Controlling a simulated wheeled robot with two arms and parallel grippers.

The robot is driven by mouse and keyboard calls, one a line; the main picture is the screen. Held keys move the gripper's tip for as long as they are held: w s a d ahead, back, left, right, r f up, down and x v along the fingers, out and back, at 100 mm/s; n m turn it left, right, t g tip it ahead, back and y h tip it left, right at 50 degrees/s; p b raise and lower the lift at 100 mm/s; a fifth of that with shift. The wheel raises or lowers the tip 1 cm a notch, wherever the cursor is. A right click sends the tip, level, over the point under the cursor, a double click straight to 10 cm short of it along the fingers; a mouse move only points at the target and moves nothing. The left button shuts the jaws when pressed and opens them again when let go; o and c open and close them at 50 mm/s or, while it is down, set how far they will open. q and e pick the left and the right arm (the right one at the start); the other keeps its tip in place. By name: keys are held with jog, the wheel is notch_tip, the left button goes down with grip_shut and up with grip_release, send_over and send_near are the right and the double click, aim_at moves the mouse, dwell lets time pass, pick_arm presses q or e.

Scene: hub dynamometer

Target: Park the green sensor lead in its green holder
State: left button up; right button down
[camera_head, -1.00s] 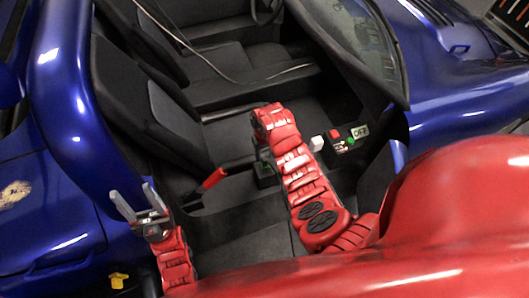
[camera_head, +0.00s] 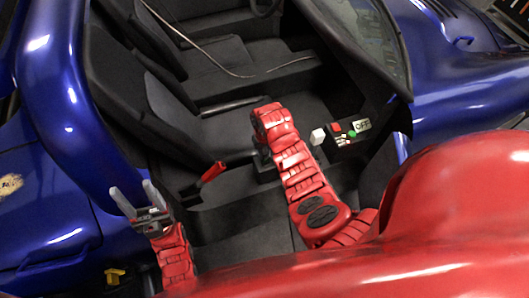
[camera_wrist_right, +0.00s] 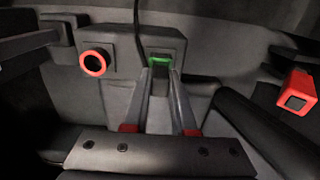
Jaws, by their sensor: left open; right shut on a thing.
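In the right wrist view, a green-edged piece (camera_wrist_right: 160,61) shows at the fingertips of my right gripper (camera_wrist_right: 160,74), against a dark box. The fingers are shut on a narrow grey thing in line with the green edge. I cannot tell which green part belongs to the lead and which to the holder, or how deep one sits in the other. A dark cable (camera_wrist_right: 137,25) runs up from beside the left fingertip. In the head view the right fingertips are hidden by my arm. My left gripper (camera_head: 136,192) is open and empty, by the blue door frame.
A red ring (camera_wrist_right: 95,63) sits on the same box, left of my fingers. A red square-ended piece (camera_wrist_right: 297,92) is at far right.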

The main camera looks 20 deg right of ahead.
jog(key=shift+r+p, duration=0.55)
jog(key=shift+r, duration=0.15)
dwell(0.6)
jog(key=shift+r+p, duration=1.5)
jog(key=shift+r, duration=0.6)
